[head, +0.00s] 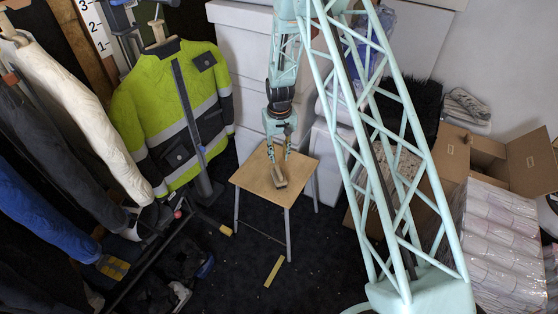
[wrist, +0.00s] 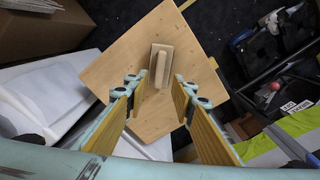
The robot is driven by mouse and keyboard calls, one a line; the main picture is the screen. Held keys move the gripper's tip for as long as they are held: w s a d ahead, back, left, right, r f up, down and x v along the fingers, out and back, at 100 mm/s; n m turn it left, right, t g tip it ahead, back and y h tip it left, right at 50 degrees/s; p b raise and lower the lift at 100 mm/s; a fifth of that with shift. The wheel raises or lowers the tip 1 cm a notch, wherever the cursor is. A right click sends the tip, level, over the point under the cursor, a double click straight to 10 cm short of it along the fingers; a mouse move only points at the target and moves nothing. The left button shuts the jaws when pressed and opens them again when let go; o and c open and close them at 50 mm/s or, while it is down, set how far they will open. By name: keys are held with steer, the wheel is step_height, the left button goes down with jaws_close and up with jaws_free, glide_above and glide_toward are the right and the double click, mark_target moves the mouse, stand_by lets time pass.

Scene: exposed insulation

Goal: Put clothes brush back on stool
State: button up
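The clothes brush (head: 279,177) is a small pale wooden block with a raised handle. It appears to rest on the square wooden stool (head: 250,183), which has thin grey metal legs. My gripper (head: 278,157) points down just above the brush, over the middle of the seat. In the wrist view the brush (wrist: 161,62) lies against the seat (wrist: 115,72) between and slightly beyond the fingertips of my gripper (wrist: 160,82). The fingers are apart, with a gap on each side of the brush. The bristles are hidden.
A yellow hi-vis jacket (head: 178,112) and a clothes rack stand left of the stool. White boxes (head: 245,45) stack behind it. An open cardboard box (head: 500,160) and wrapped packs (head: 500,235) stand right. Yellow pieces (head: 274,271) lie on the dark floor.

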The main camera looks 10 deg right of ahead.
steer(key=shift+r, duration=1.45)
steer(key=s+r+t, duration=0.1)
steer(key=s+r, duration=0.5)
steer(key=r, duration=0.7)
steer(key=s+r, duration=0.5)
steer(key=r, duration=0.9)
steer(key=s+r+t, duration=0.1)
steer(key=s+r, duration=0.5)
steer(key=r, duration=0.7)
steer(key=s+r, duration=1.2)
steer(key=s, duration=0.5)
steer(key=s+r+t, duration=0.1)
steer(key=s+r, duration=0.1)
steer(key=s, duration=1.8)
steer(key=shift+s+t, duration=0.3)
steer(key=shift+s, duration=0.05)
steer(key=shift+r, duration=0.15)
